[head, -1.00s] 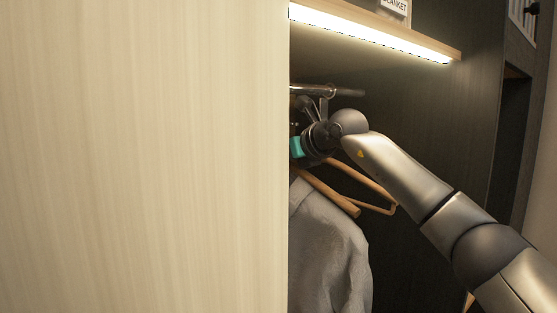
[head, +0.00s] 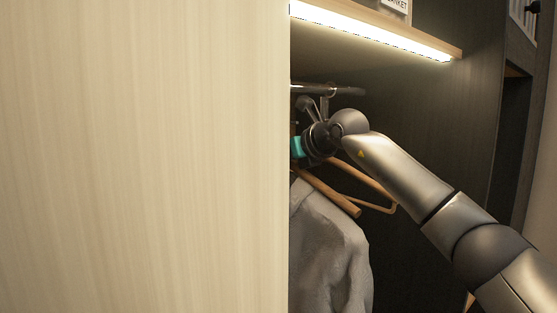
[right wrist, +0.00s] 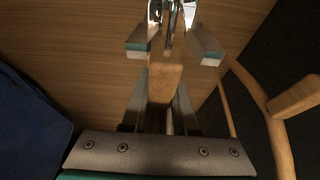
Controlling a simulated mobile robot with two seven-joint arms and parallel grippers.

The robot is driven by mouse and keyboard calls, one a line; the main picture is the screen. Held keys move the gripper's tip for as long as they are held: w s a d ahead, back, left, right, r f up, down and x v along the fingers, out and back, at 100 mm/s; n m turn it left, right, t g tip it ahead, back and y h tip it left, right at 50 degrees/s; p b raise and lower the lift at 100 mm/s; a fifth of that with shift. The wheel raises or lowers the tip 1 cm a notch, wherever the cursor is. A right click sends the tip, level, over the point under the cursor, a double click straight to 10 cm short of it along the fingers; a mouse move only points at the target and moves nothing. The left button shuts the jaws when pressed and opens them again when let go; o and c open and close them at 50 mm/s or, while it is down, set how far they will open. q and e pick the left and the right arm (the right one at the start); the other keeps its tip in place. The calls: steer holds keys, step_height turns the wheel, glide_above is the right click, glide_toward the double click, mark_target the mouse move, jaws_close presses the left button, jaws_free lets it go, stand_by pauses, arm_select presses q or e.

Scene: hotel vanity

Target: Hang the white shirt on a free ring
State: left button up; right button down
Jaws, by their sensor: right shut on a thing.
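The pale grey-white shirt (head: 328,250) hangs from a wooden hanger (head: 335,194) inside the closet in the head view. Its left part is hidden behind a light wood panel. My right gripper (head: 298,147) is just above the hanger, below the rail, with its fingertips hidden by the panel. In the right wrist view my right gripper (right wrist: 172,46) is shut on a wooden hanger piece (right wrist: 165,84) between its fingers. Shiny metal fittings (right wrist: 172,14) show just beyond the fingertips; whether a hook sits in a ring I cannot tell. My left gripper is not in view.
The light wood panel (head: 145,160) fills the left half of the head view. A metal rail (head: 345,91) runs under a lit shelf (head: 380,32). In the right wrist view a dark blue garment (right wrist: 30,125) is at left and another wooden hanger (right wrist: 276,125) at right.

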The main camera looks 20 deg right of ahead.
steer(key=shift+f+b, duration=0.3)
stand_by(0.4)
steer(key=c, duration=0.7)
jaws_free()
steer(key=shift+c, duration=0.2)
steer(key=shift+o, duration=0.7)
steer(key=shift+f, duration=0.15)
